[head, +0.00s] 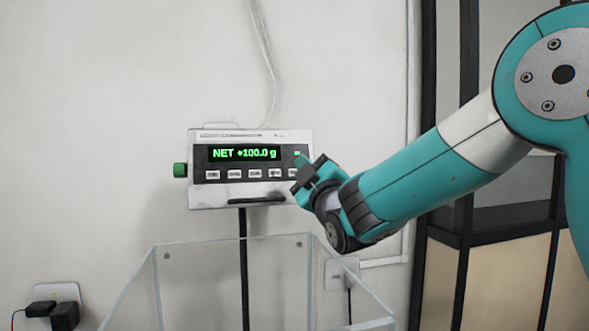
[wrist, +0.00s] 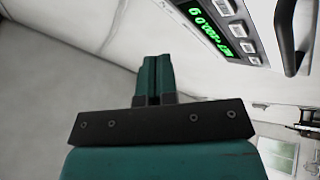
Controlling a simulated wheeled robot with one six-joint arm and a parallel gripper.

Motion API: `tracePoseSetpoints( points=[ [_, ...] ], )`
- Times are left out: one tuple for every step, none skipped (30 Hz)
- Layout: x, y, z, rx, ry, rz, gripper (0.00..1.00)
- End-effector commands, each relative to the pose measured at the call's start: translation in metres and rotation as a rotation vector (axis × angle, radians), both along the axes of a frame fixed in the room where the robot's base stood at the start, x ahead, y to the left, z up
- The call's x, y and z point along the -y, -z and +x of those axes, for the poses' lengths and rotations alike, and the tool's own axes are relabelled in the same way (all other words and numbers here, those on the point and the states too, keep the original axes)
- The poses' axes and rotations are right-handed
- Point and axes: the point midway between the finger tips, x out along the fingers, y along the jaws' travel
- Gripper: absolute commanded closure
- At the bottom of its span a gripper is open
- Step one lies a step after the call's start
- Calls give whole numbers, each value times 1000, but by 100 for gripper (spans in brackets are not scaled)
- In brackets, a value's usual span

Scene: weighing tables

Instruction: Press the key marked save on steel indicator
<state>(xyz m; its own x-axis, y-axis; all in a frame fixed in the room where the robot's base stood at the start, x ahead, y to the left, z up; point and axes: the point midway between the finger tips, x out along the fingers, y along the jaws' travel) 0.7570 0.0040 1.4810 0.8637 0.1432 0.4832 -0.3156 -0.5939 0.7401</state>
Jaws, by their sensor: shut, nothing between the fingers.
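A row of several pale keys (head: 234,174) runs below the display. Their labels are too small to read, so I cannot tell which is save. My gripper (head: 301,172) is shut and empty at the indicator's right end, overlapping the right end of the key row. Contact cannot be told. In the wrist view the shut fingers (wrist: 153,72) point toward bare wall, and the indicator (wrist: 262,22) lies tilted at upper right, apart from them.
A green knob (head: 180,170) sticks out from the indicator's left side. A dark post (head: 243,260) and a clear-walled box (head: 200,245) stand below. A cable (head: 264,50) runs up the wall. A dark-framed cabinet (head: 463,200) stands at right.

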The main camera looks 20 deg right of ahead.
Motion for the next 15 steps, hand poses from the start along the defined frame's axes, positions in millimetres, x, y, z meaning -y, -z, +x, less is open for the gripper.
tracePoseSetpoints(
  points=[
    [0, -1, 8, -3, 2, -1, 100],
    [0, -1, 13, -2, 2, -2, 100],
    [0, 1, 19, -3, 1, -2, 100],
    [0, 2, 23, -3, 0, -2, 100],
    [0, 4, 27, -4, 0, -1, 100],
    [0, 5, 32, -2, 0, 0, 100],
    [0, 6, 35, -2, 1, 0, 100],
    [0, 8, 39, -1, 0, 0, 100],
    [0, 9, 43, -1, 0, 0, 100],
    [0, 10, 46, -1, 1, -1, 100],
    [0, 11, 49, -2, 0, -1, 100],
    [0, 12, 52, -1, 0, 0, 100],
    [0, 13, 54, -1, -1, 0, 100],
    [0, 14, 55, -1, 0, 0, 100],
    [0, 15, 57, -1, 0, -1, 100]
  ],
)
